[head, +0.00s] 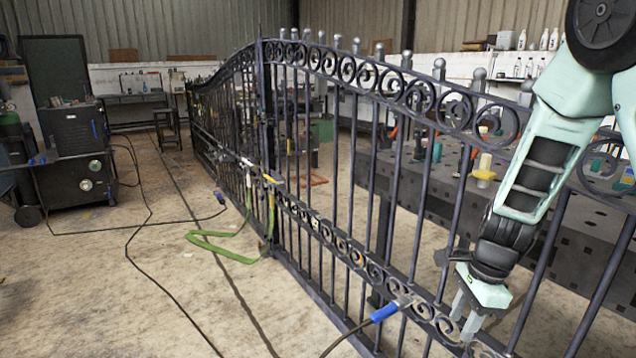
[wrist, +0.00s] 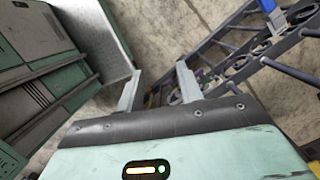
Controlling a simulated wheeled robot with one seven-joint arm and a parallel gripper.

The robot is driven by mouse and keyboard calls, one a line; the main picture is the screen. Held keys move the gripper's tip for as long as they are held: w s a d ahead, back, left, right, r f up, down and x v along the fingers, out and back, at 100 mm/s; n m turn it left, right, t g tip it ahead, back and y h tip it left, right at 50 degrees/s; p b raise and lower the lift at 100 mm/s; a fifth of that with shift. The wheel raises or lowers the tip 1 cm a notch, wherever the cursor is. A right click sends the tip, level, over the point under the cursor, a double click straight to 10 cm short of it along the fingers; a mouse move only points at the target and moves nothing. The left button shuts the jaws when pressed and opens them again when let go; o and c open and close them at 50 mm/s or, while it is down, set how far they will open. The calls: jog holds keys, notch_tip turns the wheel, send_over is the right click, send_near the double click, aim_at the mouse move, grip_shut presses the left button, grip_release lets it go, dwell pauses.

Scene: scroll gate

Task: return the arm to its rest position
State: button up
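My arm comes in from the right in the head view and hangs down in front of the dark scroll gate (head: 345,75). My gripper (head: 464,322) points down at the gate's lower scroll band, on the near side. The gate's scrolls and bars (wrist: 245,65) show to the right of the fingers. Whether the fingers touch the gate I cannot tell.
A blue-handled clamp (head: 385,312) sits on the lower band, left of my gripper, with a cable trailing. A dark perforated table (head: 420,195) stands behind the gate. A green strap (head: 225,243) hangs to the floor.

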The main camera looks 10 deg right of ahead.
jog(key=s+a+r+n, duration=0.2)
jog(key=a+r+n, duration=0.1)
jog(key=a+n, duration=0.25)
jog(key=s+a+r+n, duration=0.2)
jog(key=a+n, duration=0.2)
jog(key=a, duration=0.2)
jog(key=s+a+r+n+h, duration=0.1)
jog(key=s+a+r+n, duration=0.35)
jog(key=s+n, duration=0.4)
jog(key=s+a+r+n, duration=0.3)
jog(key=s+a+n, duration=0.3)
jog(key=s+n, duration=0.3)
notch_tip(320, 180, up, 13)
jog(key=w+p, duration=0.2)
jog(key=p, duration=1.2)
jog(key=shift+d+n, duration=0.2)
jog(key=shift+n, duration=0.1)
jog(key=shift+r, duration=0.1)
